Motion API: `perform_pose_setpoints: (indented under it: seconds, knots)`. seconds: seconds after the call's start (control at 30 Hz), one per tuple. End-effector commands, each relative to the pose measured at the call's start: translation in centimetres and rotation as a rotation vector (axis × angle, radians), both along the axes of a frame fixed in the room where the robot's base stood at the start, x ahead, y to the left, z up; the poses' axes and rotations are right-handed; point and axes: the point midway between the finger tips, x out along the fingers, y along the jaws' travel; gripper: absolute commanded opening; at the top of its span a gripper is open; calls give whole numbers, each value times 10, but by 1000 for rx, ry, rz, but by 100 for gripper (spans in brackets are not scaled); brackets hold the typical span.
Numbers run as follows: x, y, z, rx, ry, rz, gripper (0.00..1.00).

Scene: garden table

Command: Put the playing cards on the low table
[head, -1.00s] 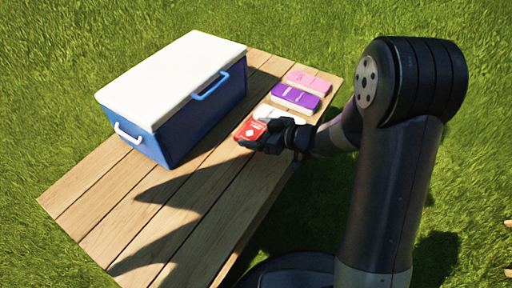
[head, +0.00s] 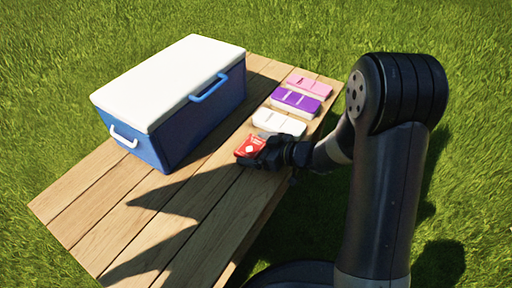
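The playing cards are a small red box with a white diamond mark (head: 249,147), at my gripper (head: 262,152). My gripper's dark fingers reach the right side of the red box and look closed around it. The box is over or on the wooden table (head: 195,207), near its right edge; I cannot tell whether it touches the boards. The grip itself is partly hidden by my gripper's body. I cannot tell from this view whether this wooden table is the low table of the task.
A blue cooler with a white lid (head: 172,85) fills the table's far left part. A white case (head: 279,122), a purple case (head: 296,101) and a pink case (head: 309,85) lie in a row beyond my gripper. The near boards are clear. Grass (head: 60,60) surrounds the table.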

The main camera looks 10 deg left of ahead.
Motion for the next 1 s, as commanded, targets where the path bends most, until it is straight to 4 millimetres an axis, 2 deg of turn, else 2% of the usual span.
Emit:
perform_pose_setpoints:
  seconds: [0.33,0.47,0.8,1.0]
  knots:
    - [0,-1,6,0,-1,-1,100]
    - [-6,-17,14,-1,2,-5,100]
    - [-31,-77,41,-1,0,-5,100]
    - [-39,-97,48,0,0,-3,100]
